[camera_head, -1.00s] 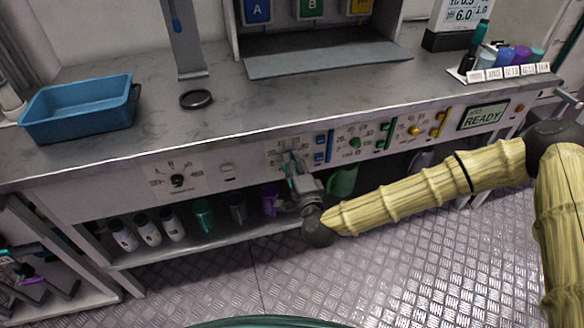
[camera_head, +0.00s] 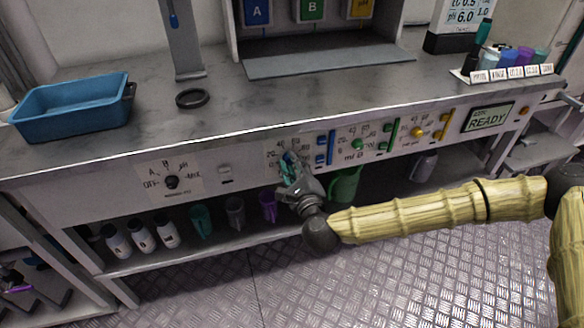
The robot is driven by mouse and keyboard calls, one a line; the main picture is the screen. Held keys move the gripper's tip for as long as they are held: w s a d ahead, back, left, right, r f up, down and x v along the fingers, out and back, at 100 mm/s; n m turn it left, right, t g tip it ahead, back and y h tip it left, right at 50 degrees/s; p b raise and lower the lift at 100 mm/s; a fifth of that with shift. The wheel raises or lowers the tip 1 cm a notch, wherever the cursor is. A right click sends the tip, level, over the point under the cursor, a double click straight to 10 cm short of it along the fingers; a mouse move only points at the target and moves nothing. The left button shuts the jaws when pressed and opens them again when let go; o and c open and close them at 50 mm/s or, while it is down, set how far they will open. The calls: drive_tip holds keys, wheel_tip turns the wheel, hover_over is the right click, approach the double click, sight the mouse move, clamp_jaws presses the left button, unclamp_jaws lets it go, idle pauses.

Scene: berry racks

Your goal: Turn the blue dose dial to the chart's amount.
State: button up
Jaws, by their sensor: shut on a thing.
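The blue dose dial's panel (camera_head: 271,154) is on the bench front, left of the green dial (camera_head: 357,144) and yellow dial (camera_head: 417,132). My gripper (camera_head: 290,162) is at this panel, shut on the blue dial. Its fingers and body hide the dial and much of its scale, so I cannot read the setting. No dose chart can be made out; a display (camera_head: 462,18) at the back right shows partly cut-off numbers, with 6.0 legible.
A selector knob (camera_head: 171,182) is left on the same front. Blue levers (camera_head: 321,148) stand just right of my gripper. A READY screen (camera_head: 487,117) is further right. Bottles and jugs fill the shelf below. A blue tub (camera_head: 75,121) sits on the bench.

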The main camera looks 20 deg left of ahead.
idle(0.4)
drive_tip(key=o, duration=1.1)
drive_tip(key=shift+c, duration=0.2)
drive_tip(key=v, duration=1.2)
drive_tip(key=shift+f, duration=0.1)
